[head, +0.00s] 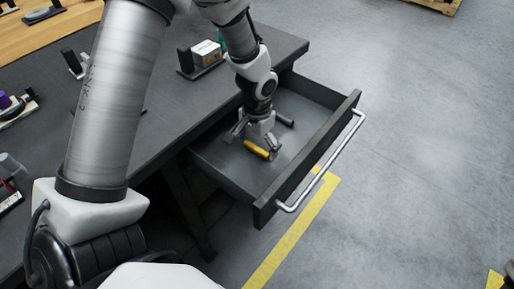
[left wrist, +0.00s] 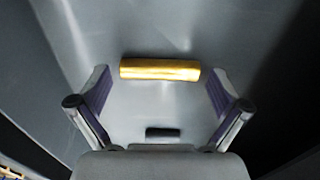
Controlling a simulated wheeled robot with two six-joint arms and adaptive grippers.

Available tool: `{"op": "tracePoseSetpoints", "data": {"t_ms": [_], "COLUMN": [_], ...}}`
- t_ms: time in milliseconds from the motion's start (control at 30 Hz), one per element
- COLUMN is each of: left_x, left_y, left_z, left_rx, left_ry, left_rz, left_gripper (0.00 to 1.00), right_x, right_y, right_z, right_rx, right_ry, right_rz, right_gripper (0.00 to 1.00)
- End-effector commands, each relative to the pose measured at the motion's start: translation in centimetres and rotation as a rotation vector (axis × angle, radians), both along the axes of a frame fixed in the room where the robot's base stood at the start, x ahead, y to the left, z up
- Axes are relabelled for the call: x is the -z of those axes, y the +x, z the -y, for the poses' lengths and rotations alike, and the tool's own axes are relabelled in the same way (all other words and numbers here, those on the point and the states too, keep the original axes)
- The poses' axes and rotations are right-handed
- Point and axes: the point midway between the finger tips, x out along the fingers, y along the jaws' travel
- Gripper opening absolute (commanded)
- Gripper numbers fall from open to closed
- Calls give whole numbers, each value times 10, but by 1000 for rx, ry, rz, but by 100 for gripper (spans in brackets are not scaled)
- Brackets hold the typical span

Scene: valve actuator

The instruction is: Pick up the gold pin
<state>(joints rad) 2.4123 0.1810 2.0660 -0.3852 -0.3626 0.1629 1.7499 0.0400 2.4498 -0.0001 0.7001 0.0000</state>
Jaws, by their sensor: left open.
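The gold pin (head: 257,149) lies on the floor of the open drawer (head: 231,171), right by my left gripper (head: 257,138). In the left wrist view the gold pin (left wrist: 160,70) lies crosswise, just beyond and between the fingertips of my left gripper (left wrist: 160,84). The fingers are spread wide on either side of the pin, with a gap at each end. They hold nothing. My right gripper does not show in either view.
A dark bar-like piece (head: 285,119) lies in the drawer behind the gripper. The drawer's front panel and metal handle (head: 322,165) stand to the right. The dark tabletop (head: 165,128) to the left carries holders and small parts.

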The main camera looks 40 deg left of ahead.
Motion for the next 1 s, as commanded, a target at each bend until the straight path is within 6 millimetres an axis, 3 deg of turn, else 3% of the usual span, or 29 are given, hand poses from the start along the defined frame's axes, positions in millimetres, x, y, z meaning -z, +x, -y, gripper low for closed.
{"op": "tracePoseSetpoints", "data": {"t_ms": [33,67,200,567,1000], "left_x": [0,0,0,-6,-95], "left_y": [0,0,0,0,1], "left_z": [0,0,0,0,0], "left_rx": [0,0,0,1,0], "left_ry": [0,0,0,0,1], "left_rz": [0,0,0,1,3], "left_gripper": [100,93,48,48,48], "right_x": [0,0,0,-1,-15], "right_y": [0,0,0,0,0], "right_z": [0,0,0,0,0], "right_rx": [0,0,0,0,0], "right_ry": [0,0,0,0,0], "right_rz": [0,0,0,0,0], "right_gripper": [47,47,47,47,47]}}
